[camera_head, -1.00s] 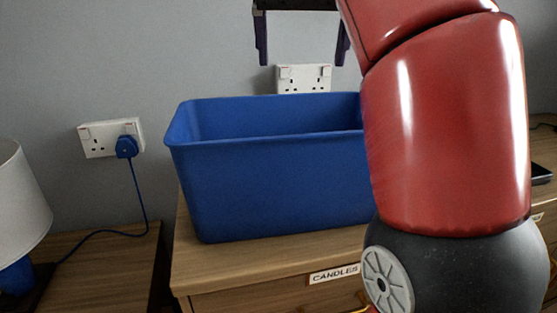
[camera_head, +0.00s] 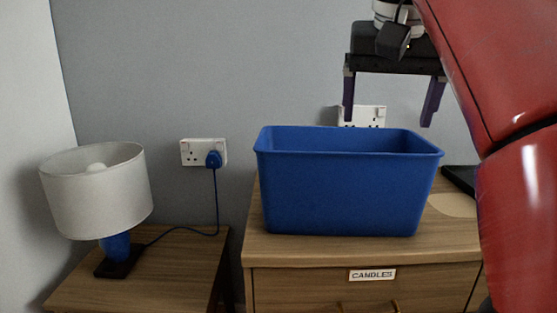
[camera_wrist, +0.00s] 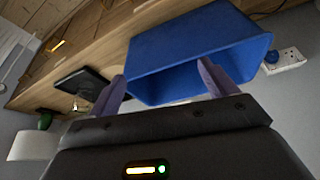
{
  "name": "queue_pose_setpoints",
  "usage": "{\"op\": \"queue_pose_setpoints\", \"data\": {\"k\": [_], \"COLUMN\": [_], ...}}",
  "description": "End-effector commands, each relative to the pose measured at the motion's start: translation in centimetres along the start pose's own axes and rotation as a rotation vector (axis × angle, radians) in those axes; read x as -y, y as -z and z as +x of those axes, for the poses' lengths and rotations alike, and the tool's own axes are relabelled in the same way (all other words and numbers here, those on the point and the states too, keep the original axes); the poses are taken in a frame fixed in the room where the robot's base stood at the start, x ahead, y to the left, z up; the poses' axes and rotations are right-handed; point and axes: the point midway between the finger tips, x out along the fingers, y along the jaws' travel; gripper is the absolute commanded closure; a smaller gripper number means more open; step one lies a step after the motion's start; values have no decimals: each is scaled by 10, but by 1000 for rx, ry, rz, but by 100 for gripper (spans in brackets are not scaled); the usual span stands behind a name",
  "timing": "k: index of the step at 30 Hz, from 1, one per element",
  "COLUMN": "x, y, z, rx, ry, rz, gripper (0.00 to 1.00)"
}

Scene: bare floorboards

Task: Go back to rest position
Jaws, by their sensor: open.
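My gripper (camera_head: 391,105) is open and empty, with its two purple fingers pointing down and spread wide. It hangs above and toward the back of a blue bin (camera_head: 340,193), clear of its rim in the head view. The bin stands upright on a wooden drawer unit (camera_head: 310,251) labelled CANDLES. In the wrist view, the fingers (camera_wrist: 160,86) show apart with nothing between them, and the blue bin (camera_wrist: 190,55) lies beyond them. My red arm fills the right side of the head view and hides part of the drawer unit.
A white-shaded lamp (camera_head: 98,190) with a blue base stands on a lower wooden table (camera_head: 170,262) at left. A blue cord runs to a wall socket (camera_head: 196,152). A dark flat object (camera_head: 460,178) lies right of the bin. Another socket (camera_head: 372,115) is behind the gripper.

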Motion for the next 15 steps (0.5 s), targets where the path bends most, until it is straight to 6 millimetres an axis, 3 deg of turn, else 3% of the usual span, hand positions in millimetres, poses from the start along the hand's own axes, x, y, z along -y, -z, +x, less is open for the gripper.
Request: {"op": "queue_pose_setpoints", "data": {"k": [8,15], "x": [-6,-14], "y": [-5,-19], "z": [17,44], "rx": [0,-6], "ry": [14,38], "rz": [-25,-62], "gripper": [15,15]}}
